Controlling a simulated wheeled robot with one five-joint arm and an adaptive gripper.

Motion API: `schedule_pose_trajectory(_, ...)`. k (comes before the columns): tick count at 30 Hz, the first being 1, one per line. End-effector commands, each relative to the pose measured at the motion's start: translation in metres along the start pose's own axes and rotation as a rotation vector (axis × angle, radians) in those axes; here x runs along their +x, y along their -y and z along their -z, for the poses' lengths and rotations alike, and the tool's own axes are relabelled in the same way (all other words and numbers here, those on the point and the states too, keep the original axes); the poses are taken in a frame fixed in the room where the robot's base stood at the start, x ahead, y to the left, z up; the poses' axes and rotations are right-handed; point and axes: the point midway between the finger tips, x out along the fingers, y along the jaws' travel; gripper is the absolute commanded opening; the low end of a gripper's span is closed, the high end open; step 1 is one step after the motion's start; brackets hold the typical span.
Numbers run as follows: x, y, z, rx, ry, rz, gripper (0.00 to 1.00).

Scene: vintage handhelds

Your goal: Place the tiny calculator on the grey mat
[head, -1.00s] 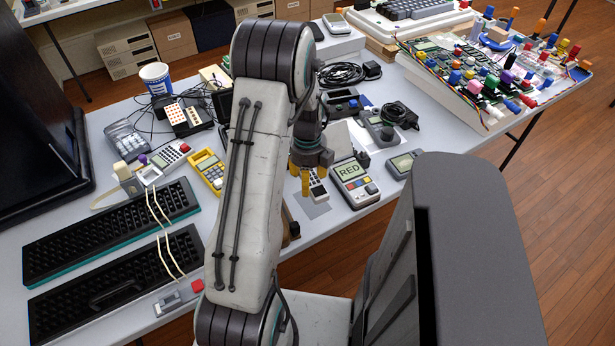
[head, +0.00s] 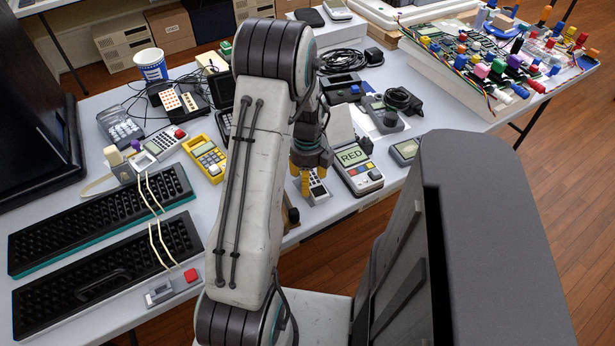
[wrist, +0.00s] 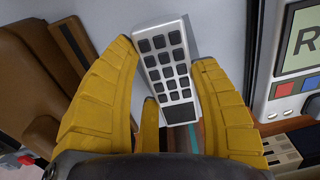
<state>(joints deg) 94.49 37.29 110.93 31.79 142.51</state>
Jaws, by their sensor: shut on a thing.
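The tiny calculator (wrist: 166,68) is a slim pale body with rows of dark keys and a dark panel at its near end. My gripper (wrist: 165,55) is shut on it, with a yellow finger at each long side. In the head view the calculator (head: 317,188) shows just right of my yellow fingertips (head: 305,180), near the table's front edge. I cannot tell whether it touches the surface below. The grey mat is not clearly made out now; my gripper and the calculator cover that area.
A handheld with a RED screen (head: 357,172) stands close to the right of my gripper. A brown object (wrist: 35,75) lies close on the left in the wrist view. A yellow calculator (head: 208,158) and two black keyboards (head: 105,218) lie further left. The table's front edge is near.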

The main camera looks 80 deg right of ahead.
Motion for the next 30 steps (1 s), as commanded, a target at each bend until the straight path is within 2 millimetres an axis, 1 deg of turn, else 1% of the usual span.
schedule_pose_trajectory(11, 0.002, 0.000, 0.000, 0.000, 0.000, 0.000, 0.23)
schedule_pose_trajectory(29, 0.012, 0.000, 0.000, 0.000, 0.000, 0.000, 0.23)
schedule_pose_trajectory(30, 0.012, 0.000, 0.000, 0.000, 0.000, 0.000, 0.58)
